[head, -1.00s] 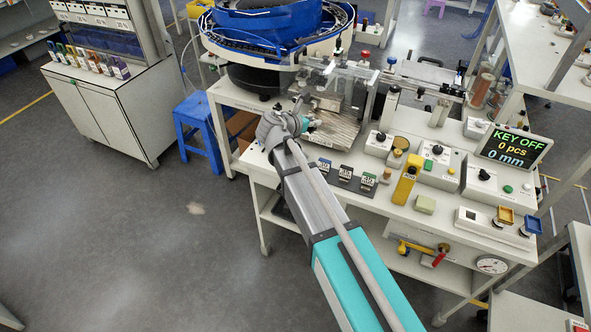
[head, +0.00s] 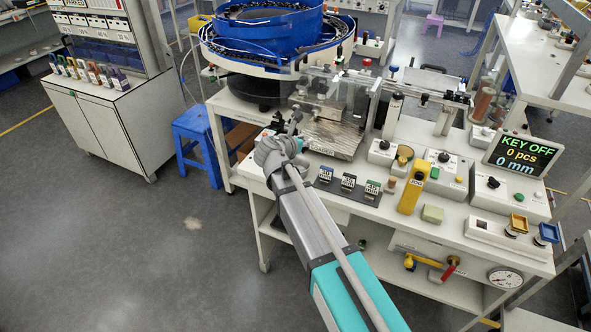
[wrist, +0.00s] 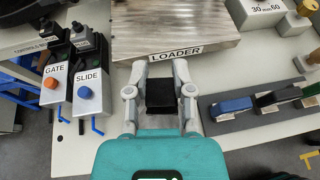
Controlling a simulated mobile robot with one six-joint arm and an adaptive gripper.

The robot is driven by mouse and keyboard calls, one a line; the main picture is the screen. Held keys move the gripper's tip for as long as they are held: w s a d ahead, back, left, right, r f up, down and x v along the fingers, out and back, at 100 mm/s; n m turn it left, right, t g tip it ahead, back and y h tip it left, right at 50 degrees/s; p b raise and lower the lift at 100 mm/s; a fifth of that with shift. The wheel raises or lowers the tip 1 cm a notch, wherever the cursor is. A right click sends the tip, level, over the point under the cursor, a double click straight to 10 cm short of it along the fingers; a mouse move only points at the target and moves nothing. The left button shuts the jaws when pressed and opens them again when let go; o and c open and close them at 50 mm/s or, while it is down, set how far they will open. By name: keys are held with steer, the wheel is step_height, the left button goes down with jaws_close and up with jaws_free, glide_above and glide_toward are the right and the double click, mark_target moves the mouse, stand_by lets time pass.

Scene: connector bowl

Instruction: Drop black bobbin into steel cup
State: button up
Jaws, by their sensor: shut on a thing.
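My gripper (head: 272,152) is above the white bench, at the front left of the grooved metal loader plate (head: 330,138). In the wrist view its two grey fingers (wrist: 160,72) are shut on a black blocky thing, seemingly the black bobbin (wrist: 160,96). I cannot pick out a steel cup in either view.
The GATE (wrist: 53,88) and SLIDE (wrist: 88,93) control boxes stand just left of my gripper. A dark rack of labelled blocks (head: 348,183) lies to its right. The blue bowl feeder (head: 268,28) is behind.

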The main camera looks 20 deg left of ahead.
steer(key=shift+f, duration=0.1)
steer(key=b, duration=0.6)
glide_above(303, 170)
steer(key=shift+f, duration=2.9)
steer(key=o, duration=0.9)
steer(key=shift+s, duration=0.1)
